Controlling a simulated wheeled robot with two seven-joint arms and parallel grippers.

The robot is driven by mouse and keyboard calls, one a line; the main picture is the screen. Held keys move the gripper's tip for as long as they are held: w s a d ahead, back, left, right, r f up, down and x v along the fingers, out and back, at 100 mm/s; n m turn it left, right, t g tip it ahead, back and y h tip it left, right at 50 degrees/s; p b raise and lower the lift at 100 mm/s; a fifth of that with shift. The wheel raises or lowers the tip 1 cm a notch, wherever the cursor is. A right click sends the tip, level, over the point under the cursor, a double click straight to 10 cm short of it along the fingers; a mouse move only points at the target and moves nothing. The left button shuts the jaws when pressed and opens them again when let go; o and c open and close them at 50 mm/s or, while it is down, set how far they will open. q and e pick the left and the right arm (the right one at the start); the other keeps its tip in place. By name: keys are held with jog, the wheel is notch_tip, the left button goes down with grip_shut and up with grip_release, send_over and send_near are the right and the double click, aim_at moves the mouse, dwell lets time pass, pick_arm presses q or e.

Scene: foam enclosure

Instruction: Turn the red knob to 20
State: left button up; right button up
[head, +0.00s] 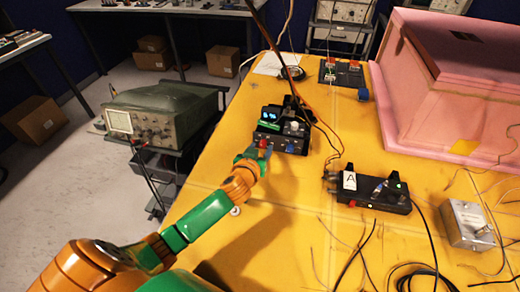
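A small black device (286,133) with a lit display (270,115) and a pale round knob (292,127) stands on the yellow table. A small red part (263,144), seemingly the red knob, shows at its front left. My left gripper (254,155) reaches this red part from the lower left, at or very close to it. Its fingers are too small and overlapped to tell whether they are open or shut on it. The knob's scale and setting cannot be read. My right gripper is not in view.
A black box marked A (372,192) and a grey metal box (466,224) stand to the right, with loose cables in front. A pink foam enclosure (440,85) fills the far right. A green oscilloscope (160,112) stands on a cart left of the yellow table (300,195).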

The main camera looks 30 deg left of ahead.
pick_arm(q)
jog(key=v, duration=0.7)
jog(key=shift+d, duration=0.1)
dwell(0.4)
